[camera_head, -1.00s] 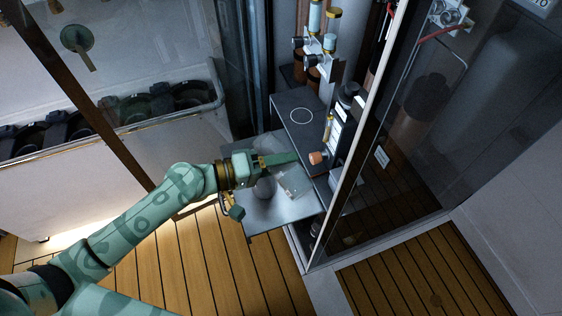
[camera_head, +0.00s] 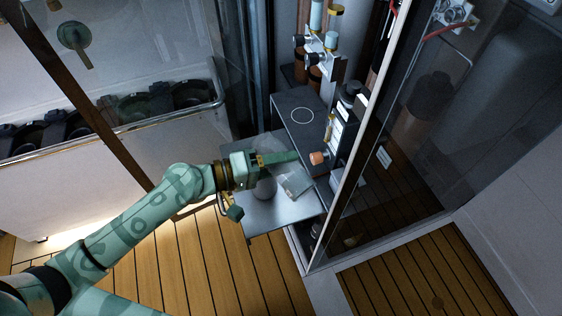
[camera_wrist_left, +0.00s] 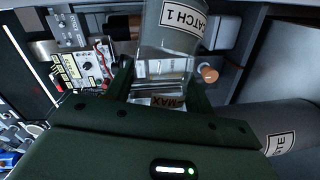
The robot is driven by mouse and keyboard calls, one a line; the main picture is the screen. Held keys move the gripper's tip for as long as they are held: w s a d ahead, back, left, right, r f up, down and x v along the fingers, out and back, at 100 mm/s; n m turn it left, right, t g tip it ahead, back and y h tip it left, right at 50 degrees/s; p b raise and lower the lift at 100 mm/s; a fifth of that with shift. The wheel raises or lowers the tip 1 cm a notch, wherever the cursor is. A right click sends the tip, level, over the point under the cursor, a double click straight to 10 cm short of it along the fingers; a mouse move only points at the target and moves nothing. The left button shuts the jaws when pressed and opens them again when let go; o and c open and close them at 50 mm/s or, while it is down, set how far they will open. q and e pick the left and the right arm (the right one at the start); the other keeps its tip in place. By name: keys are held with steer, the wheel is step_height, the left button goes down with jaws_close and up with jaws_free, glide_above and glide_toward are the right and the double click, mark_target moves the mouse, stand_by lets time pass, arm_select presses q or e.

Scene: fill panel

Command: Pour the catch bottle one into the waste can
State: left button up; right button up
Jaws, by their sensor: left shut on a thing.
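The catch bottle one, labelled CATCH 1, fills the top middle of the left wrist view (camera_wrist_left: 170,55). Its labelled part is grey and its lower part clear. My left gripper (camera_wrist_left: 160,88) is shut on the clear part, with a finger on each side. In the head view my left gripper (camera_head: 285,158) is above a metal shelf, and the clear bottle (camera_head: 297,184) shows faintly beside its fingers, looking tilted. The waste can (camera_wrist_left: 262,118), a grey cylinder with a partly cut-off label, lies at the right of the wrist view. My right gripper is not in view.
The metal shelf (camera_head: 285,215) lies below the gripper. A dark platform with a white ring (camera_head: 302,116) is behind it. Upright equipment with a copper-coloured knob (camera_head: 317,158) stands close right of the fingers. A glass panel edge (camera_head: 345,190) rises farther right.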

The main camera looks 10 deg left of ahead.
arm_select(q)
steer(key=shift+f, duration=0.1)
steer(key=shift+n+b, duration=0.4)
steer(key=shift+b, duration=0.2)
steer(key=shift+f, duration=0.1)
steer(key=shift+a+b, duration=0.1)
steer(key=shift+b, duration=0.25)
steer(key=shift+f+n+h, duration=0.1)
steer(key=shift+n+h, duration=0.2)
steer(key=shift+w, duration=0.1)
steer(key=shift+b, duration=0.35)
